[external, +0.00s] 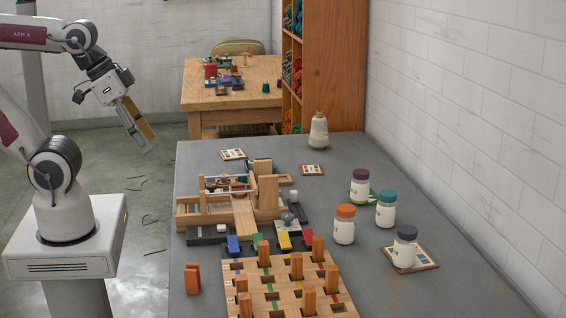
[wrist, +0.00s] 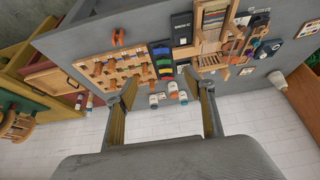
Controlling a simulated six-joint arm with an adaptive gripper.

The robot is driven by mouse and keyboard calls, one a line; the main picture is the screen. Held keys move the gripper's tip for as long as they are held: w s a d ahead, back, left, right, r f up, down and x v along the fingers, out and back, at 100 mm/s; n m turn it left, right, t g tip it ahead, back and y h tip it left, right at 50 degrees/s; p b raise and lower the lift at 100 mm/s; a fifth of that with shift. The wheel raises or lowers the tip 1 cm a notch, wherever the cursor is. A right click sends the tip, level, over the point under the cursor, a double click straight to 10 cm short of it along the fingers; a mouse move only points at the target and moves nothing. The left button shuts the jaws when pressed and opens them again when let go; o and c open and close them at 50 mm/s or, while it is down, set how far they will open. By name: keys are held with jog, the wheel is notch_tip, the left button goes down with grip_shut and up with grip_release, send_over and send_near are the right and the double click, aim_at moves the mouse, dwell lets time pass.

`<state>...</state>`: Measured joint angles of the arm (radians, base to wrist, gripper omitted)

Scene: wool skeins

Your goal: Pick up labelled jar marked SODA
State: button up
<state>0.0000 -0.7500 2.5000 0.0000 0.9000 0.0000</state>
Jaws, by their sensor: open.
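Several white jars with coloured lids stand on the right part of the grey table: an orange-lidded jar (external: 344,225), a purple-lidded jar (external: 359,187), a teal-lidded jar (external: 386,210) and a grey-lidded jar (external: 404,248). Their labels are too small to read, so I cannot tell which is marked SODA. The grey-lidded jar stands on a small wooden-framed card. My gripper (external: 139,124) is open and empty, high up left of the table and far from the jars. In the wrist view, jars (wrist: 154,100) show small and distant between the open fingers (wrist: 160,88).
A wooden peg board (external: 237,298) with several upright pegs fills the front of the table. A wooden loom-like frame (external: 240,215) stands behind it. A corked pale bottle (external: 319,132) is at the back. A brick wall (external: 480,110) runs along the right.

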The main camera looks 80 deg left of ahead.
jog(key=shift+w, duration=0.15)
jog(key=w+a+t, duration=0.2)
jog(key=w+t, duration=0.2)
jog(key=w, duration=2.9)
jog(key=w+a+f+t, duration=0.1)
jog(key=w+a+f, duration=0.1)
jog(key=w+f, duration=0.6)
jog(key=n+t+y, duration=0.1)
jog(key=t+y, duration=0.1)
jog(key=t, duration=0.1)
send_near(388, 210)
jog(key=w+a+r, duration=0.1)
jog(key=w+a, duration=0.2)
jog(key=shift+w+a+r, duration=0.1)
jog(key=shift+a+r, duration=0.1)
jog(key=shift+w, duration=0.1)
jog(key=shift+x, duration=1.2)
jog(key=shift+d+f, duration=0.1)
jog(key=shift+f, duration=0.05)
